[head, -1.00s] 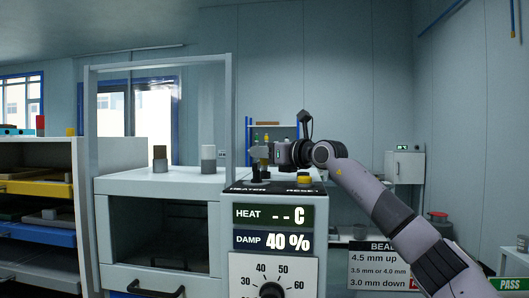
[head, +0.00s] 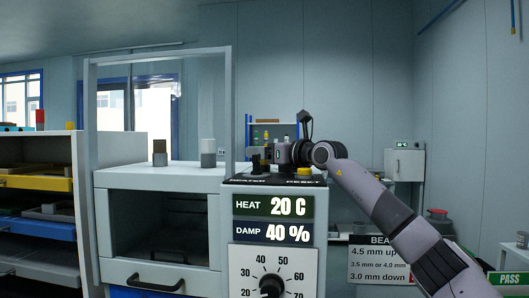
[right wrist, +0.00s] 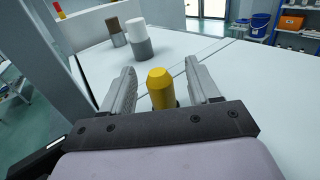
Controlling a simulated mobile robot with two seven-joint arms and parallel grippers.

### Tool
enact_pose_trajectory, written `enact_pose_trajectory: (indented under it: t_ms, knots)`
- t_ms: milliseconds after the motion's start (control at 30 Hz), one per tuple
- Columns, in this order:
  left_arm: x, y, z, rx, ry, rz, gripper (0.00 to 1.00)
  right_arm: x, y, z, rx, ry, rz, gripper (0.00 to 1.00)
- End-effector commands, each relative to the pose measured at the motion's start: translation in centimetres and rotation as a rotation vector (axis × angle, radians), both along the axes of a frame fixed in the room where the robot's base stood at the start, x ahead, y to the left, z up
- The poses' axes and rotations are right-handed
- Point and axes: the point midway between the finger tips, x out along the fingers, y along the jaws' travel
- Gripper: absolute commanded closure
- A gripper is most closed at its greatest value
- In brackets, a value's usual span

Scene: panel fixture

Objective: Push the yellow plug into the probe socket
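The yellow plug (right wrist: 161,88) stands between the fingers of my right gripper (right wrist: 160,92) in the right wrist view. The fingers are spread, with a gap on each side of the plug. The probe socket is hidden under the plug and the gripper, so I cannot tell how deep the plug sits. In the head view my right gripper (head: 268,154) is above the top of the panel box, and I cannot make out the plug there. The heat display (head: 273,206) reads 20 C. My left gripper is not in view.
A yellow button (head: 304,171) and a dark knob (head: 257,165) are on the panel top. A dial (head: 271,284) is on the panel front.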

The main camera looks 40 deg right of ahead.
Motion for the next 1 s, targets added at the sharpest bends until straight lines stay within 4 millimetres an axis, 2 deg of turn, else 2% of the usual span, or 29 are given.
enact_pose_trajectory:
  t_ms: [333, 467, 733, 1000]
  knots:
    - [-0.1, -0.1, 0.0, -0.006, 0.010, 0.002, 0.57, 0.0, 0.0, -0.1, -0.001, 0.002, -0.001, 0.39]
    - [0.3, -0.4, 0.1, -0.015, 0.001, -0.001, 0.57, -1.7, -0.2, -0.3, -0.004, 0.001, -0.001, 0.39]
    - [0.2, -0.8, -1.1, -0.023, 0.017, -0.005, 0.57, -5.7, -0.4, -0.3, -0.002, 0.001, -0.003, 0.39]
    - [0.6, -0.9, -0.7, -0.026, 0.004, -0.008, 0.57, -7.2, -0.3, -0.1, -0.001, 0.001, 0.000, 0.39]
